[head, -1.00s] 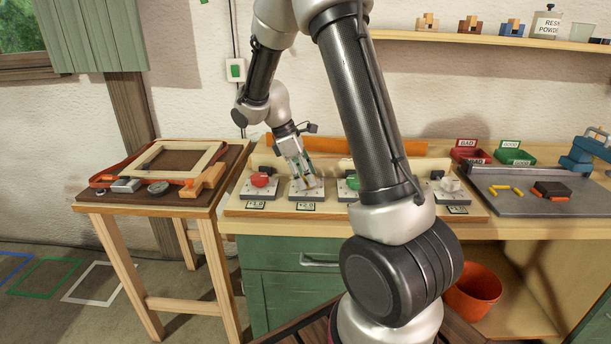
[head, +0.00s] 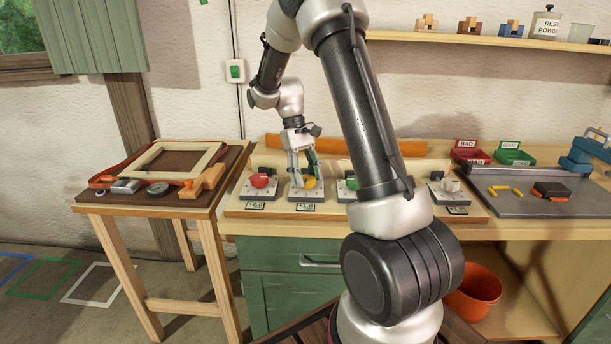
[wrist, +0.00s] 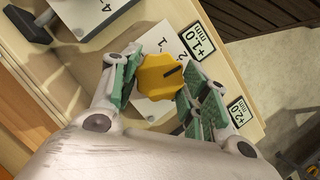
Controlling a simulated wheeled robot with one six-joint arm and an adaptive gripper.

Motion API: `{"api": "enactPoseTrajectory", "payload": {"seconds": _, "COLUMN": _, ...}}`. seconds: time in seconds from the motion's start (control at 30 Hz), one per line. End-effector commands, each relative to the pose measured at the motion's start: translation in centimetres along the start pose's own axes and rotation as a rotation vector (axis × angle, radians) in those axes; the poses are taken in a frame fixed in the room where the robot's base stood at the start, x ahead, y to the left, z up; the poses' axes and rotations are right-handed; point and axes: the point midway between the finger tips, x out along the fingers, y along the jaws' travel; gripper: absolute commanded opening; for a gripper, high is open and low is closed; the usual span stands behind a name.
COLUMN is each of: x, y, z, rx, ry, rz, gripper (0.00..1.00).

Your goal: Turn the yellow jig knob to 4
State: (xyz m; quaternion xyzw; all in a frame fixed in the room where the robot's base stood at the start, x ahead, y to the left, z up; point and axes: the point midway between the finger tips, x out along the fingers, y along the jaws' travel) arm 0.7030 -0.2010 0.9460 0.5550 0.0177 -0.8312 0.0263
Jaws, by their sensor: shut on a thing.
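The yellow jig knob (head: 310,183) stands on a white plate on the workbench, second from the left in a row of knobs. In the wrist view the knob (wrist: 161,75) has a black pointer line aimed up and right. Printed numbers 1 and 2 show on the plate beyond it; other marks on its plate are hidden. My gripper (head: 303,178) points down at it; in the wrist view its green-padded fingers (wrist: 158,82) are on either side of the knob, shut on it.
A red knob (head: 260,180) is close on the left and a green knob (head: 351,182) on the right. A light-coloured knob (head: 451,184) is farther right. An orange bar (head: 400,148) lies behind. Small mm labels (wrist: 201,38) edge the jig.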

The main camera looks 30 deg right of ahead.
Motion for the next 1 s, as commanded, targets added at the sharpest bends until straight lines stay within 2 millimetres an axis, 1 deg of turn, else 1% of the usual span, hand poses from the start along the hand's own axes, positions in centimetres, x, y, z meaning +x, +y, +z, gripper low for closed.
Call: {"api": "enactPoseTrajectory", "payload": {"seconds": 1.0, "x": 0.08, "y": 0.52, "z": 0.2, "rx": 0.892, "ry": 0.002, "rz": -0.37, "gripper": 0.21}}
